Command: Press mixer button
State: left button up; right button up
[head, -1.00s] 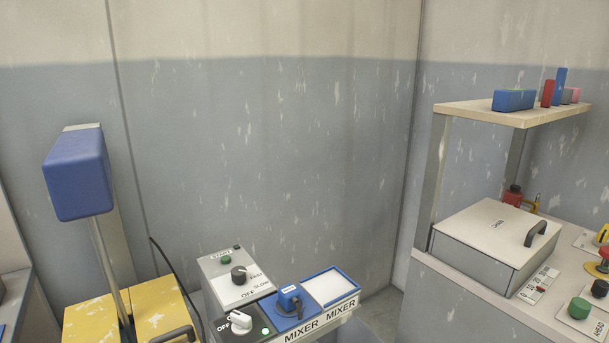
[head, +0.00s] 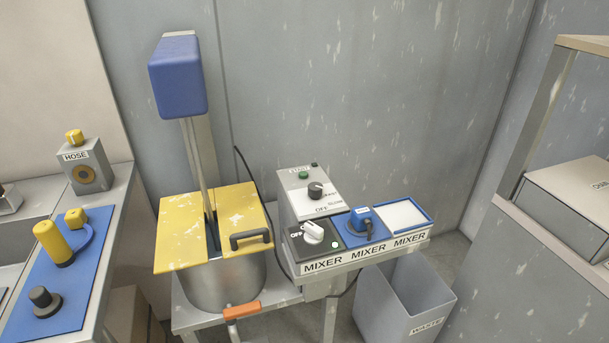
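The mixer station stands in the middle of the head view. Its grey control box (head: 294,203) carries a small green button (head: 303,175) at the top and a black knob (head: 316,189) marked with OFF and SLOW. Neither of my grippers is in view.
A metal pot (head: 222,285) with a yellow lid (head: 180,243) stands left of the controls, under a blue mixer head (head: 178,77). A waste bin (head: 405,300) is below right. A hose station (head: 88,174) is at the left and a shelf unit (head: 545,115) at the right.

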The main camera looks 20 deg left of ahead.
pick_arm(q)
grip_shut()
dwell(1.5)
